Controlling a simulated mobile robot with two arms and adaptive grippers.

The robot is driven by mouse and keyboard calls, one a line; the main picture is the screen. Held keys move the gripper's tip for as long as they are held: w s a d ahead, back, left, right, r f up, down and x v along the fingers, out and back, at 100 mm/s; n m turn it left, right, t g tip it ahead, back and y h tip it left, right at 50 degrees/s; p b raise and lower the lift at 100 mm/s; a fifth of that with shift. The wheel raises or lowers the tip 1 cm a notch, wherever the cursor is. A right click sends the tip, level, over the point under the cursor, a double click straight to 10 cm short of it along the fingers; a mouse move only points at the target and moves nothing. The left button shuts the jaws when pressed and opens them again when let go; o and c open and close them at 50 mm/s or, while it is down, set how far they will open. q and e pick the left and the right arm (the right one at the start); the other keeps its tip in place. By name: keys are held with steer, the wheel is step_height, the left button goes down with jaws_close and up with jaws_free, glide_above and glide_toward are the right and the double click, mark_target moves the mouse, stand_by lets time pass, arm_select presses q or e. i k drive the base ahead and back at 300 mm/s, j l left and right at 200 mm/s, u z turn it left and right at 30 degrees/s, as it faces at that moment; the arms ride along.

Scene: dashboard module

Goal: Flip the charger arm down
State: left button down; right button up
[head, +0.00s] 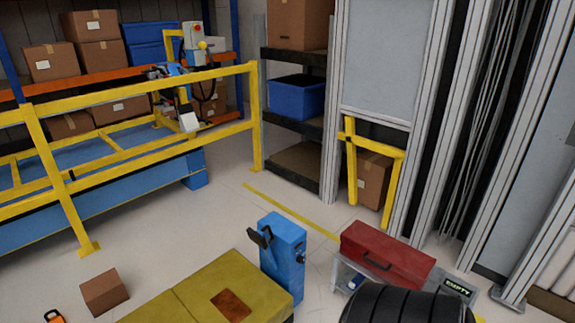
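A blue upright charger-like post (284,262) stands on the floor at the lower middle, just behind a yellow platform. A black arm-like part (260,237) sticks out from its upper left side, with a broad end. I cannot tell its exact angle. A small dark fitting (301,257) sits on the post's right side. Neither of my grippers is in view, and nothing is seen touching the post or its arm.
The yellow platform (190,300) lies in front of the post. A red toolbox (386,254) and a black ribbed round thing (405,306) are to its right. A cardboard box (104,293) lies at lower left. A yellow railing (150,80) stands behind; open floor (170,235) lies between.

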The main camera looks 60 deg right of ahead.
mark_target(258, 237)
steer(key=l+z, duration=0.4)
steer(key=l, duration=2.65)
steer(key=i+l+z, duration=0.1)
steer(key=i, duration=0.1)
